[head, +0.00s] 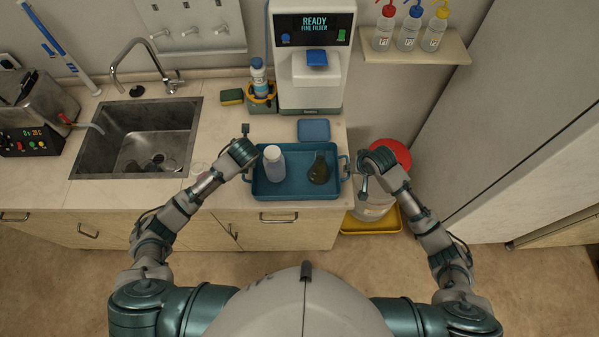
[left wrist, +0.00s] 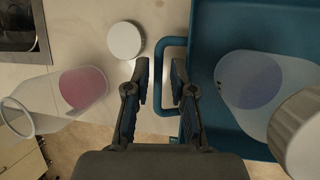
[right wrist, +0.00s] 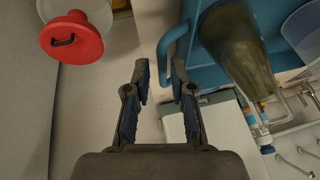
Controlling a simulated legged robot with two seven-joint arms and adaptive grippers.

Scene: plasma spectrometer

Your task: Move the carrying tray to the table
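The carrying tray (head: 300,193) is blue, with a loop handle at each end, and sits on the counter near its front edge. It holds a white-capped bottle (head: 274,165) with pale blue liquid and a dark flask (head: 319,169). My left gripper (left wrist: 160,65) is open, its fingertips on either side of the left handle (left wrist: 174,41) as seen from the wrist. My right gripper (right wrist: 159,65) is open, its fingertips on either side of the right handle (right wrist: 167,43). Whether the fingers reach down to handle level is unclear. No separate table is identifiable.
A sink (head: 135,140) lies to the left. A red-lidded container (head: 372,207) stands right of the counter. A white cap (left wrist: 125,40) and a pink-liquid vessel (left wrist: 82,88) are beside my left gripper.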

